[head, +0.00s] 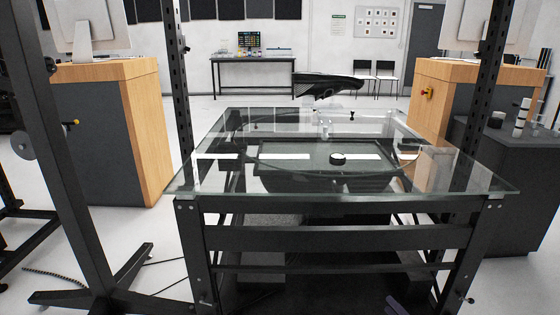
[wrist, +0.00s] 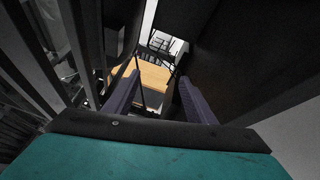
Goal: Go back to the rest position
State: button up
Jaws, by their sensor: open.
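My gripper (wrist: 159,77) shows in the wrist view as two purple fingers, spread apart with nothing between them. It is open and empty. The wrist view looks past dark posts toward a wooden surface, with no object close to the fingers. In the head view, a small purple piece at the bottom edge, right of centre, looks like part of my gripper (head: 397,306), low in front of the glass-topped table (head: 330,187). The rest of my arm is out of that view.
Dark upright posts (head: 70,150) stand close on the left. Wooden cabinets (head: 140,130) flank the table. White floor shows left of the table.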

jog(key=w+a+r+m+g+h+p, duration=0.1)
jog(key=a+r+m+h+p, duration=0.15)
jog(key=a+p, duration=0.35)
jog(key=w+a+r+m+g+h+p, duration=0.15)
jog(key=a+m+p, duration=0.25)
jog(key=a, duration=0.5)
jog(key=w+a+r+m+g+h+p, duration=0.1)
jog(key=a+r+m+h+p, duration=0.15)
jog(key=a+p, duration=0.4)
jog(key=s+a+f+m+g+h+p, duration=0.1)
jog(key=s+a+f+m+g+p, duration=0.2)
jog(key=s, duration=0.5)
jog(key=s+f+m+g, duration=0.1)
jog(key=s+m+g, duration=0.35)
jog(key=s, duration=0.45)
jog(key=s+a+f+m+g+h+p, duration=0.1)
jog(key=s+a+f+m+g+p, duration=0.2)
jog(key=s, duration=0.5)
jog(key=s+a+r+m+g, duration=0.1)
jog(key=s+g, duration=0.3)
jog(key=s, duration=0.4)
jog(key=s+a+r+m+g+y+b, duration=0.1)
jog(key=s+r+m+g, duration=0.2)
jog(key=s, duration=0.5)
jog(key=shift+r+m+g, duration=0.4)
jog(key=shift+m+g, duration=0.25)
jog(key=shift+g, duration=0.15)
